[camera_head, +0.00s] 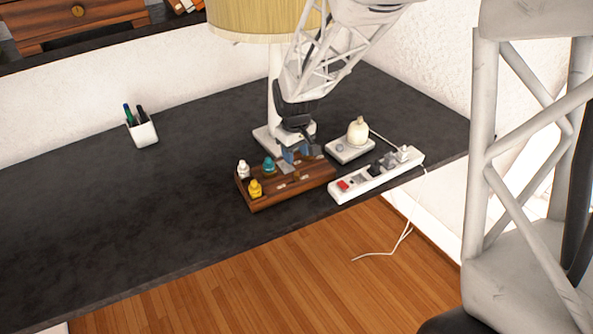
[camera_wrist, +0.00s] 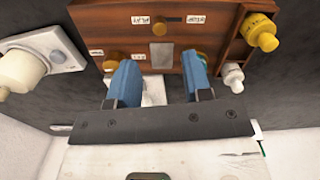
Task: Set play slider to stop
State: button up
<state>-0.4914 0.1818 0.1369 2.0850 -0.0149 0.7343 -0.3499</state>
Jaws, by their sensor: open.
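A brown wooden box (camera_head: 262,203) with small controls sits near the desk's front edge. In the wrist view its panel (camera_wrist: 100,15) shows a brown slider knob (camera_wrist: 160,25) in a short dark groove. The knob is at the groove's end by the label that seems to read PLAY (camera_wrist: 140,20). The label that seems to read STOP (camera_wrist: 197,20) is at the other end. My gripper (camera_head: 291,156) is over the box's far side. Its blue fingers (camera_wrist: 160,78) are apart with nothing held, and the slider knob is beyond them, untouched.
A second brown knob (camera_wrist: 112,58) is beside one finger. Yellow (camera_head: 255,188), white (camera_head: 243,169) and teal (camera_head: 268,166) bottles stand at the box's left. A power strip (camera_head: 346,196), a switch base (camera_head: 349,152) and a lamp (camera_head: 274,90) are close. The desk's left is mostly clear.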

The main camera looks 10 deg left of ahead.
aim_at(296, 173)
jog(key=shift+f, duration=3.95)
grip_shut()
